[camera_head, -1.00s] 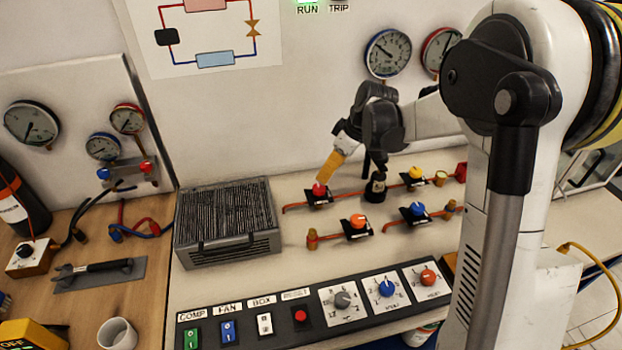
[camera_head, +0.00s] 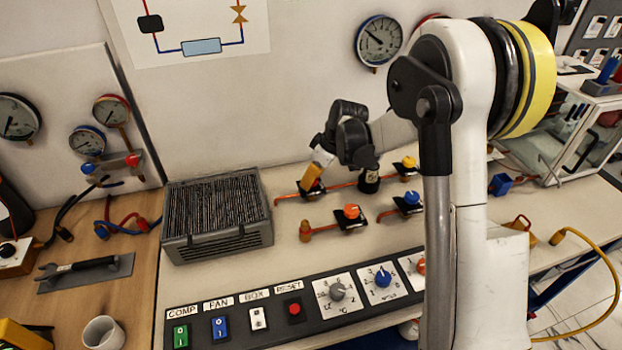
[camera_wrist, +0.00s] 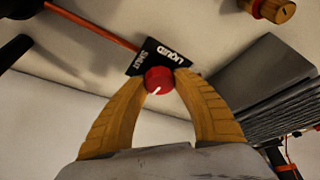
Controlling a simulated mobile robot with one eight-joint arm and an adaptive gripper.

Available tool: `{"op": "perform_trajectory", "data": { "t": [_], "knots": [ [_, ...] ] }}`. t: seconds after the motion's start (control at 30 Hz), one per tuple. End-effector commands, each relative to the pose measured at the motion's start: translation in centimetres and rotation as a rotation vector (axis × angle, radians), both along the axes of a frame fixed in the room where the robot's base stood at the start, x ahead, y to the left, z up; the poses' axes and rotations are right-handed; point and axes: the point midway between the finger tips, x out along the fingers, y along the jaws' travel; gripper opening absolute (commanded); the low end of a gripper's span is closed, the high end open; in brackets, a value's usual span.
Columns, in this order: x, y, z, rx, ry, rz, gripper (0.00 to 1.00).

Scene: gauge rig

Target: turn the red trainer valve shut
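The red trainer valve knob (camera_wrist: 159,79) shows in the wrist view, with a white pointer line, in front of a black label plate (camera_wrist: 160,58) with white lettering that includes "LIQUID". My gripper (camera_wrist: 163,80) has its two yellow fingers on either side of the knob, and both fingertips appear to touch it. In the head view my gripper (camera_head: 309,186) points down at this valve, at the left end of the back red pipe. There the fingers hide most of the red knob; its black plate shows beneath.
An orange knob (camera_head: 351,212), a blue knob (camera_head: 411,198) and a yellow knob (camera_head: 408,162) stand nearby on the bench. A grey finned unit (camera_head: 217,215) is to the left. The control panel (camera_head: 250,320) runs along the front. A round gauge (camera_head: 379,41) hangs behind.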

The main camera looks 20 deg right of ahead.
Motion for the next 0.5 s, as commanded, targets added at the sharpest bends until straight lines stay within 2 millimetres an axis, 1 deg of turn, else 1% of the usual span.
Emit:
{"op": "perform_trajectory", "data": {
  "t": [0.03, 0.07, 0.33, 0.5],
  "knots": [
    [-0.01, 0.01, 0.0, 0.0, 0.0, 0.0, 0.1],
    [-0.01, 0.0, 0.0, 0.0, 0.0, 0.0, 0.04],
    [-0.03, 0.02, -0.01, 0.001, 0.001, -0.005, 0.04],
    [-0.03, 0.06, 0.0, 0.001, -0.001, -0.041, 0.04]
  ]
}}
